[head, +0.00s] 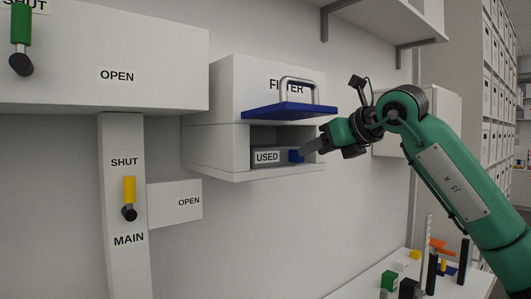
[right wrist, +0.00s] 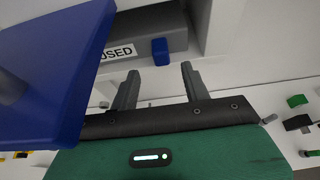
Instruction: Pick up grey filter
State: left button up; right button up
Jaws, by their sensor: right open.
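The grey filter (head: 283,153) sits inside the lower opening of the white FILTER housing (head: 225,87), with a "USED" label and a small blue tab (head: 295,156) on its front. In the right wrist view the grey filter (right wrist: 174,29) shows with its blue tab (right wrist: 160,52). My right gripper (head: 302,152) is open at the housing's mouth. Its two fingers, also in the right wrist view (right wrist: 160,72), point toward the blue tab and stand to either side of its line, with nothing between them. My left gripper is not in view.
A blue flap (head: 290,111) with a pale handle sticks out above the opening, close to my gripper; it fills the left of the wrist view (right wrist: 60,75). A lower-right table (head: 372,287) holds several small coloured things. Yellow (head: 129,190) and green (head: 21,25) valve handles are at left.

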jog(key=p+x, duration=0.3)
jog(key=x, duration=0.1)
jog(key=shift+w+a+f, duration=0.1)
jog(key=shift+w, duration=0.15)
jog(key=shift+c, duration=0.9)
grip_shut()
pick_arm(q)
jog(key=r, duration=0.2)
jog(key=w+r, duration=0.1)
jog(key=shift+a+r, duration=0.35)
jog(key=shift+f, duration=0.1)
